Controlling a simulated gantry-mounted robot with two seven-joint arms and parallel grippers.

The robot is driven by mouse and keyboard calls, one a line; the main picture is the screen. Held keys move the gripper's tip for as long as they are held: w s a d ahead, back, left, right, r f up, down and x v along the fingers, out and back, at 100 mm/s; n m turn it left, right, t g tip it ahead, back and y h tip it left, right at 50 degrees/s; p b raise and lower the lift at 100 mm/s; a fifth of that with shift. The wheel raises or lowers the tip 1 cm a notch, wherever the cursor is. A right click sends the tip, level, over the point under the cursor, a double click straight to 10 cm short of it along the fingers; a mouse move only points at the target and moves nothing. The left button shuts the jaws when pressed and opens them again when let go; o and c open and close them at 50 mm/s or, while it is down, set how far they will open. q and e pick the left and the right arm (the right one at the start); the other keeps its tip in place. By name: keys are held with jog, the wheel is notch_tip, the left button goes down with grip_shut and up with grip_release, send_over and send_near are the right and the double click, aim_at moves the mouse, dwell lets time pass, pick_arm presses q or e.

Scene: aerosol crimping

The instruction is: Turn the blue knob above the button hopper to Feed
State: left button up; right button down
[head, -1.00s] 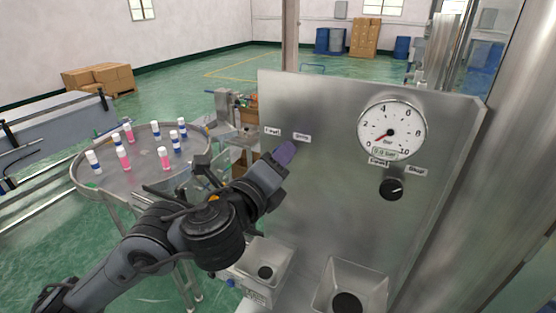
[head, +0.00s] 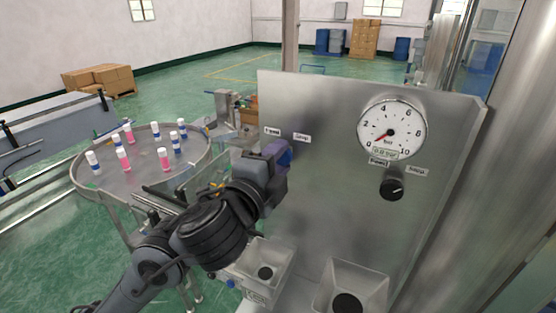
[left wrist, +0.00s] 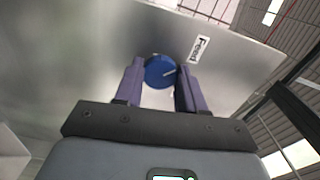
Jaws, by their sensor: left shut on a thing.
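The blue knob (left wrist: 158,73) is on the upright metal panel (head: 335,150). It sits between the two purple fingers of my left gripper (left wrist: 161,84), which are shut on it from both sides. The knob's white mark points right and slightly up in the left wrist view, toward the Feed label (left wrist: 199,49). In the head view my left gripper (head: 279,152) is at the panel's left side, below the Feed label (head: 272,131) and the Stop label (head: 302,137). It mostly hides the knob there. A small hopper (head: 257,262) is below. My right gripper is not in view.
A pressure gauge (head: 391,130) and a black knob (head: 391,188) are on the panel's right. Another hopper (head: 350,285) stands below. A round table (head: 143,182) with several pink and blue-banded cans is at left, beyond my left arm.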

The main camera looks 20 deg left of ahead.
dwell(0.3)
pick_arm(q)
jog(key=o, duration=1.1)
jog(key=shift+c, duration=0.2)
